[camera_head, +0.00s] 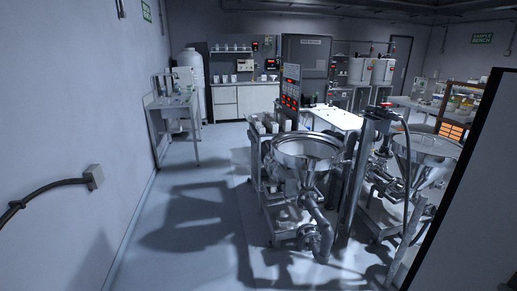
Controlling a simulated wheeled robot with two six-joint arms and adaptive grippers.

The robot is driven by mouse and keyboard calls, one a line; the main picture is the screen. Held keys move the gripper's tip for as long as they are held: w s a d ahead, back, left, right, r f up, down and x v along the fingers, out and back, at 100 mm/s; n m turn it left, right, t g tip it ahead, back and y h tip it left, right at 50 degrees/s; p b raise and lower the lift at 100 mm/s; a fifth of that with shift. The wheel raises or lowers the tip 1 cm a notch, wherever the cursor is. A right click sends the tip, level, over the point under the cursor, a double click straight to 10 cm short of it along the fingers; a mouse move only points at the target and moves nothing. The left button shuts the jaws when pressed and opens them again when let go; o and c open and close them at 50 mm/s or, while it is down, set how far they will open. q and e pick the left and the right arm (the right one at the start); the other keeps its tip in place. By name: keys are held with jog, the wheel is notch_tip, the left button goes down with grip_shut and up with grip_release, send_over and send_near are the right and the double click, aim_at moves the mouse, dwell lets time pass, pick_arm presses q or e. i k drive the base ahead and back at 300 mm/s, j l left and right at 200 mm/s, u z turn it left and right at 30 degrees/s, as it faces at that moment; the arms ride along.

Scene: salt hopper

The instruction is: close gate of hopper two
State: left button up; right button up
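Two steel hoppers with conical funnels stand on metal frames right of centre. The nearer hopper (307,150) has a wide round rim and a bent steel pipe (318,215) below it. The other hopper (428,150) stands to its right, partly hidden by the dark panel at the right edge. I can read no number on either, so I cannot tell which is hopper two. Valve-like fittings show beneath both, but they are too small to tell whether a gate is open or shut. Neither of my grippers is in view.
A post with a red top (385,104) stands between the hoppers. A dark panel (470,200) blocks the right side. A control panel with red lights (290,90) is behind. A side table (172,100) stands by the left wall. The floor (185,225) at left is clear.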

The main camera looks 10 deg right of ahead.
aim_at(273, 191)
jog(key=i+j+z, duration=0.1)
jog(key=i+z, duration=0.2)
jog(key=i+j+z, duration=0.15)
jog(key=i, duration=0.4)
jog(key=i+j+z, duration=0.2)
jog(key=i, duration=0.3)
jog(key=i+j+z, duration=0.15)
jog(key=i+j, duration=0.3)
jog(key=i, duration=0.05)
